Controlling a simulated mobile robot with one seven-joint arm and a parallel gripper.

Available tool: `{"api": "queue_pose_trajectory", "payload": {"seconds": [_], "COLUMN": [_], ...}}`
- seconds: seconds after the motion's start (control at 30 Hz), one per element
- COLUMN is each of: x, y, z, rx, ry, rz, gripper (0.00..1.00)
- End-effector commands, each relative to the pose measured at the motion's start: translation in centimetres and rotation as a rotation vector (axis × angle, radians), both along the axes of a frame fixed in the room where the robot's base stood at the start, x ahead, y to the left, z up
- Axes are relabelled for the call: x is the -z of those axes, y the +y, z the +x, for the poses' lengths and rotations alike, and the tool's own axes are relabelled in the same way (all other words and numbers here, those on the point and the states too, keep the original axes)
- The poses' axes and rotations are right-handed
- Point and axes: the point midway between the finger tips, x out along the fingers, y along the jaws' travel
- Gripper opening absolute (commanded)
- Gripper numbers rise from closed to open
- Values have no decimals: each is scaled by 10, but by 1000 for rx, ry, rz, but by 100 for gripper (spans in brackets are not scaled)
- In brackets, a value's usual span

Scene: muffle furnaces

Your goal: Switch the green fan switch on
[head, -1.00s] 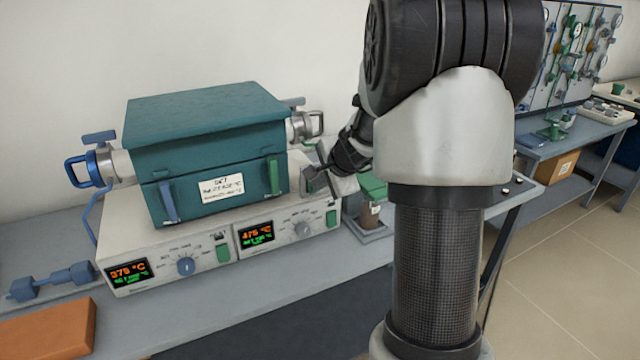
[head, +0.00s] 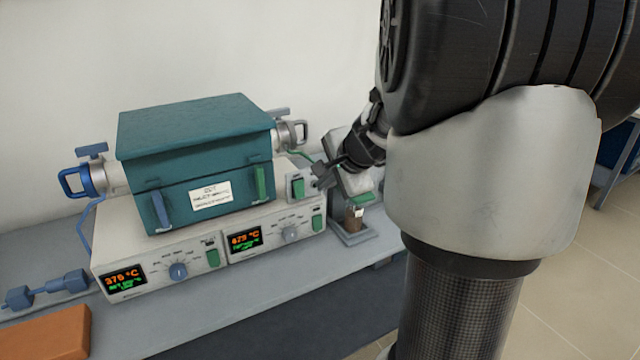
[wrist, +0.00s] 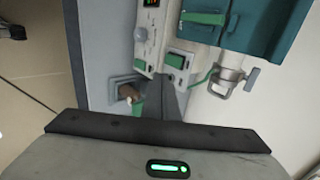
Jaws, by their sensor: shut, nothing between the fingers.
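A small pale box with a green rocker switch (head: 298,187) stands at the right end of the furnace control unit. It also shows in the wrist view (wrist: 175,61), where a green cable runs from its side. I cannot read its label. My gripper (head: 322,178) is shut and empty, just right of this box and close to the rocker. In the wrist view the fingers (wrist: 170,84) point at the box, just below the rocker; I cannot tell whether they touch it. Two other green rockers, left (head: 213,257) and right (head: 317,222), are on the control unit's front.
The teal furnace (head: 200,165) sits on the control unit, with metal fittings at both sides. A small brown bottle (head: 354,215) stands in a grey tray under my gripper. An orange block (head: 45,335) lies at the bench's front left. A wall is behind.

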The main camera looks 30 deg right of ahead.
Motion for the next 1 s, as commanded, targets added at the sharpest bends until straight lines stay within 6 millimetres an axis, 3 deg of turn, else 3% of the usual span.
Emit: {"api": "queue_pose_trajectory", "payload": {"seconds": [1.0], "x": [13], "y": [1], "z": [-5], "rx": [-1], "ry": [0], "rz": [1], "gripper": [0]}}
